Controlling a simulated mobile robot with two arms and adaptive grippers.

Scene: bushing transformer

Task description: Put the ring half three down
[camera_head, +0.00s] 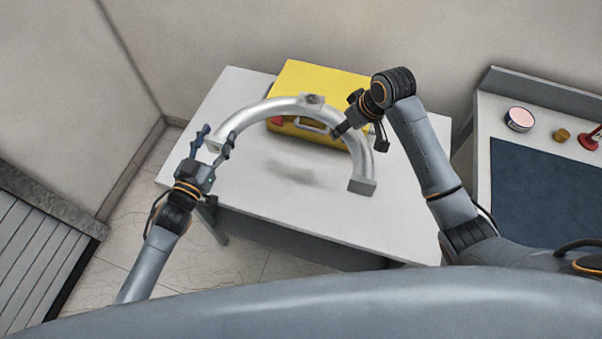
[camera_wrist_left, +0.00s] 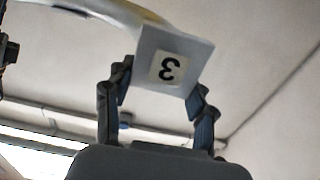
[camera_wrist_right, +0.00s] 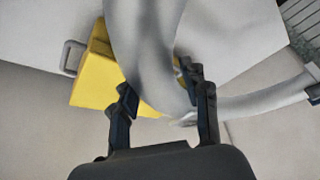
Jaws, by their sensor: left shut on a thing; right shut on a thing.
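The ring half three (camera_head: 287,106) is a silver half ring with flat square ends. It hangs above the white table, its shadow on the tabletop below it. My left gripper (camera_head: 209,140) is shut on its left end. My right gripper (camera_head: 338,131) is shut on the ring half's right side, on the curved bar, which also shows between the fingers in the right wrist view (camera_wrist_right: 152,50). The right end block hangs free.
A yellow case (camera_head: 328,78) with a handle stands at the back of the white table (camera_head: 250,193), behind the ring half. The table's front and left parts are clear. A bench (camera_head: 545,195) with a dark mat, a round tin (camera_head: 519,119) and a red item (camera_head: 590,140) stands at right.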

